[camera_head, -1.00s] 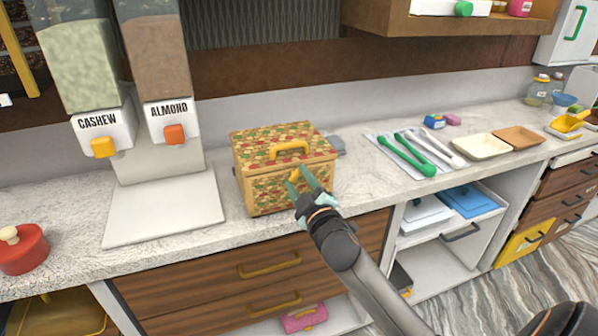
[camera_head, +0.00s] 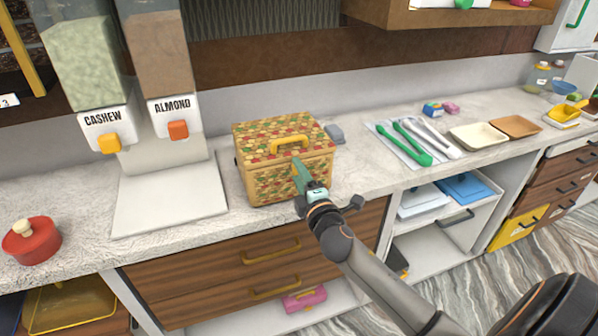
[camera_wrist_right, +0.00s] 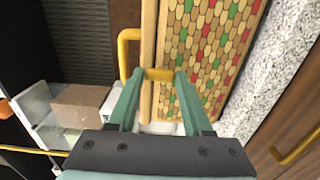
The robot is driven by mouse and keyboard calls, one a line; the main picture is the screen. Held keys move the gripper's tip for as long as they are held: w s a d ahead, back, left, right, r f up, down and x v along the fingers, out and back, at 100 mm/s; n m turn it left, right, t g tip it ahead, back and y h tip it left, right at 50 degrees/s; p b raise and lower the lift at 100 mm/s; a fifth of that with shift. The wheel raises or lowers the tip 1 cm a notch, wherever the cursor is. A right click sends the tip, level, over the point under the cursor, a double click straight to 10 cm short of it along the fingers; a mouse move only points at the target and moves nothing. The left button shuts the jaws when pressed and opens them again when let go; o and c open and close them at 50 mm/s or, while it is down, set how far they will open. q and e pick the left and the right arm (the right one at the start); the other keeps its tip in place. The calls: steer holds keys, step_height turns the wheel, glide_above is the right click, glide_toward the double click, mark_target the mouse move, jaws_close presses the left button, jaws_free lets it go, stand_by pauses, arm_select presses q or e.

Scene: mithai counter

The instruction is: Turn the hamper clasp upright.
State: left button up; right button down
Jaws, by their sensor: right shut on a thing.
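The hamper (camera_head: 260,185) is a box with a green, red and tan woven pattern. It stands on the counter with its lid down and a yellow handle (camera_head: 289,141) on top. Its yellow clasp (camera_wrist_right: 160,73) is at the front by the lid edge. My right gripper (camera_head: 298,170) is at the hamper's front and covers most of the clasp in the head view. In the right wrist view its green fingers (camera_wrist_right: 159,80) are shut on the clasp, which lies across the line of the lid edge. My left gripper is not in view.
Nut dispensers (camera_head: 165,120) stand left of the hamper, and a red lidded pot (camera_head: 32,240) is at far left. A grey block (camera_head: 334,133) is close behind the hamper's right side. Tongs (camera_head: 411,142) and trays (camera_head: 478,137) lie to the right. Drawers (camera_head: 250,255) are below.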

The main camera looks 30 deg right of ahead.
stand_by(0.5)
steer(key=shift+c, duration=1.6)
jaws_free()
steer(key=b+v, duration=0.2)
steer(key=v, duration=1)
steer(key=shift+s, duration=0.3)
